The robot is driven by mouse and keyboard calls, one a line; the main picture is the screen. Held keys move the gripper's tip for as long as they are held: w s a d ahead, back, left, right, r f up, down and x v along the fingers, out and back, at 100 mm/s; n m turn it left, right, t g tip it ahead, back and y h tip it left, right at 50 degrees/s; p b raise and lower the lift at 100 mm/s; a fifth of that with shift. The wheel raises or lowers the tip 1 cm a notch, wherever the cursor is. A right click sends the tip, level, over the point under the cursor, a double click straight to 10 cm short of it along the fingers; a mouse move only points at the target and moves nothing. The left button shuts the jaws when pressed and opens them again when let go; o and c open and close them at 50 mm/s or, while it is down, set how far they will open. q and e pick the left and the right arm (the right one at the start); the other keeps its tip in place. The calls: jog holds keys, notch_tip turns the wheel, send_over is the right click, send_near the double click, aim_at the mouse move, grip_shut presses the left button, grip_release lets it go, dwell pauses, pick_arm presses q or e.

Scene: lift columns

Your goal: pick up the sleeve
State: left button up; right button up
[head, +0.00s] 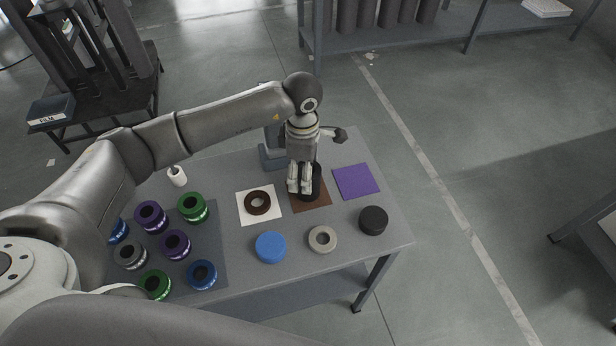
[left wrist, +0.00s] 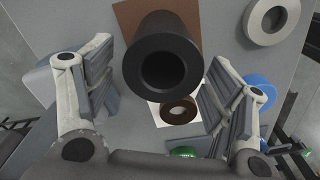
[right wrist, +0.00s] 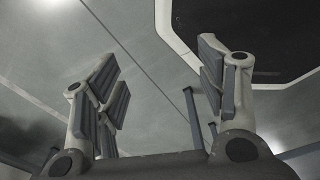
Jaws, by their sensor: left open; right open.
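The sleeve (head: 317,180) is a black hollow cylinder standing upright on a brown square mat (head: 322,204), partly hidden by my left gripper in the head view. My left gripper (head: 301,180) reaches down at it from above. In the left wrist view the sleeve (left wrist: 160,42) lies between the spread fingers of my left gripper (left wrist: 158,88), its round opening facing the camera. Gaps show beside the sleeve, so the gripper is open and not closed on it. My right gripper (right wrist: 158,88) is open and empty over bare floor, away from the table.
Near the sleeve are a brown ring (head: 257,202) on a white mat, a purple mat (head: 356,181), a blue disc (head: 270,247), a grey ring (head: 322,239) and a black disc (head: 373,220). Several coloured spools stand on a dark mat (head: 217,240) at the left.

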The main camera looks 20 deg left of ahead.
pick_arm(q)
jog(key=shift+d+f, duration=0.1)
jog(key=shift+f, duration=0.2)
jog(key=f+p, duration=0.1)
jog(key=f, duration=0.1)
jog(key=d+f+p, duration=0.1)
jog(key=f, duration=0.1)
jog(key=shift+f, duration=0.55)
jog(key=shift+w, duration=0.1)
jog(key=shift+c, duration=0.5)
jog(key=c, duration=1.2)
pick_arm(e)
jog(key=shift+w+r, duration=0.3)
jog(key=shift+r, duration=0.3)
jog(key=shift+w+r, duration=0.25)
jog(key=shift+r, duration=0.35)
